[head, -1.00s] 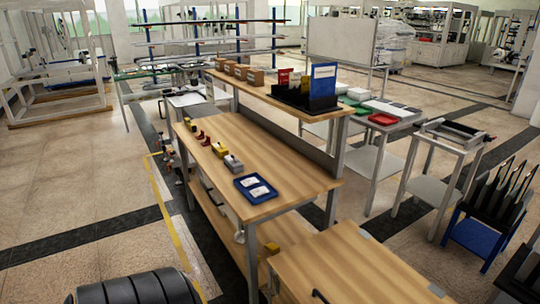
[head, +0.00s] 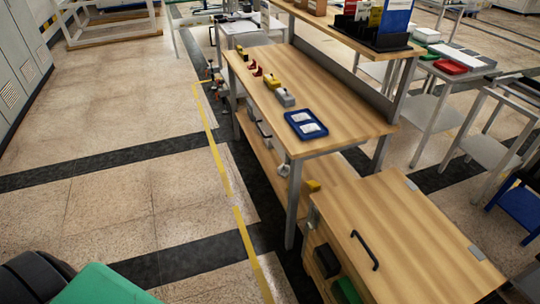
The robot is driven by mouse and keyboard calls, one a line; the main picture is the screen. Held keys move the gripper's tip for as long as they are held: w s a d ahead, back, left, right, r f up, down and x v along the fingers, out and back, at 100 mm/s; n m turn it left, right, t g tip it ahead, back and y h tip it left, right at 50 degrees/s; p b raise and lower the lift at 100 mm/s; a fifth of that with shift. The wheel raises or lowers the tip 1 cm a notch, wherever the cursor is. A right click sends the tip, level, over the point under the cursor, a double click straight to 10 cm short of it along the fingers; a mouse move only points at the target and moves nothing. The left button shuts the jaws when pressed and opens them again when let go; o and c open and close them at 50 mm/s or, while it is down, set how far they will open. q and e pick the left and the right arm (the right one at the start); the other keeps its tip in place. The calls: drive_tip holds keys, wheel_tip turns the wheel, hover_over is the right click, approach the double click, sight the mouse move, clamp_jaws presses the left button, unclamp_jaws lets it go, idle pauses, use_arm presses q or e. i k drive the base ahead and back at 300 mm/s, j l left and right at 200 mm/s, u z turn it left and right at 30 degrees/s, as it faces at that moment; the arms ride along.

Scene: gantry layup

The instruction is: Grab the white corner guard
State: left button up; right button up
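I cannot make out a thing that is clearly the white corner guard. A blue tray (head: 306,125) on the front end of the wooden workbench (head: 345,120) holds two flat white pieces (head: 313,128), too small to identify. Farther along the bench's left edge sit a grey-topped block (head: 285,97), a yellow block (head: 271,84), small red pieces (head: 256,69) and more small yellow pieces. Neither of my grippers is in view.
A wooden cabinet (head: 400,225) with a black handle stands in front of the bench. An upper shelf (head: 345,33) carries a black holder. Side tables with a red tray (head: 450,67) stand to the right. Open floor with a yellow line lies to the left.

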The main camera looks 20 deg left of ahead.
sight(284, 170)
drive_tip(key=u, duration=0.7)
drive_tip(key=z, duration=0.6)
drive_tip(key=i+j+z, duration=0.15)
drive_tip(key=j+z, duration=1.55)
drive_tip(key=j, duration=0.1)
